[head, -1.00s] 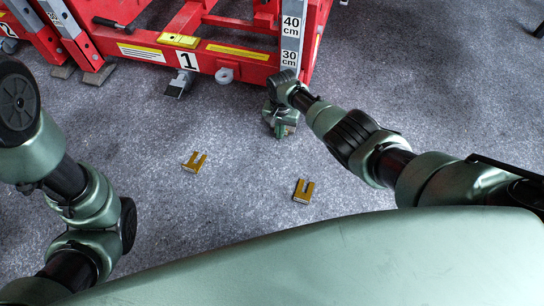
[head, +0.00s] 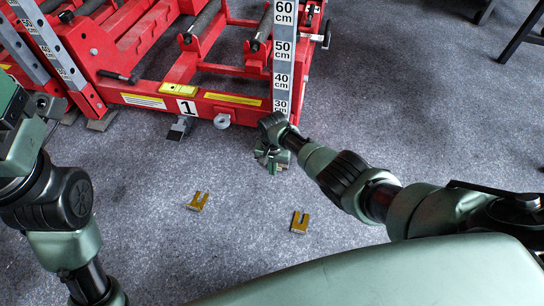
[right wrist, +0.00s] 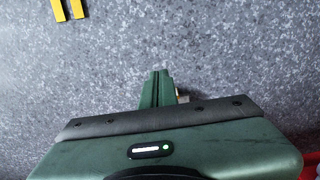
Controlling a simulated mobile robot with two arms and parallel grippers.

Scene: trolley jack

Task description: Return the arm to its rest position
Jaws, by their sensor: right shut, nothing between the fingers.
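My right arm (head: 345,178) reaches in from the right over the grey floor. Its gripper (head: 272,168) points down beside the red trolley jack, near the foot of the scaled post. In the right wrist view the two green fingers (right wrist: 157,88) are together with nothing seen between them. A small pale yellowish thing (right wrist: 181,92) shows just beside the fingers; I cannot tell what it is. My left arm (head: 60,200) stands at the left; its gripper does not show.
The red trolley jack (head: 245,107), marked 1, fills the upper left. Two yellow forked plates, one left (head: 198,201) and one right (head: 299,222), lie on the floor (head: 400,100). The right forked plate or a similar one (right wrist: 68,10) shows in the wrist view. Dark legs (head: 522,32) stand top right.

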